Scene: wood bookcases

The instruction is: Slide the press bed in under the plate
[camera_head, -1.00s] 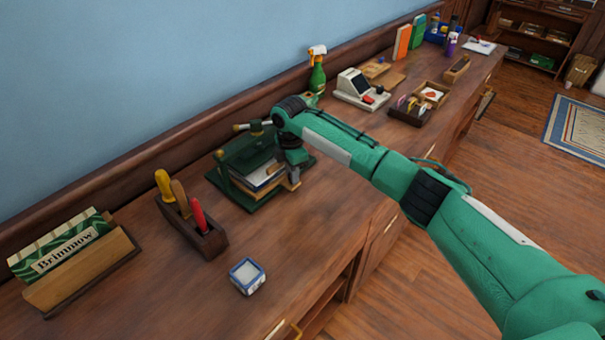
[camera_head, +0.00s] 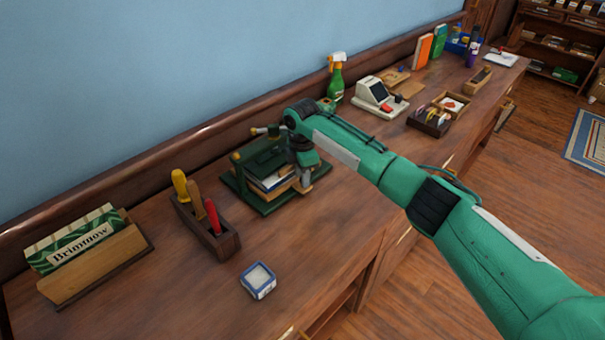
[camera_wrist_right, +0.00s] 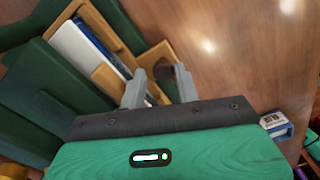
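The dark green press (camera_head: 238,181) stands on the wooden counter against the wall. Its green plate (camera_head: 262,155) sits above a stack of books (camera_head: 270,178) on the wooden press bed, mostly hidden by the plate and my arm. In the right wrist view the books (camera_wrist_right: 82,48) lie between wooden edges of the bed (camera_wrist_right: 108,80). My right gripper (camera_head: 306,186) points down at the bed's front right end. In the wrist view its fingers (camera_wrist_right: 160,76) are apart, with the bed's wooden end (camera_wrist_right: 156,57) at the tips; contact is unclear. My left gripper is out of view.
A tool holder (camera_head: 222,243) with colored handles, a small blue-white box (camera_head: 258,280) and a Brimnow card holder (camera_head: 95,270) stand left of the press. A spray bottle (camera_head: 336,80) and white machine (camera_head: 378,97) stand beyond it.

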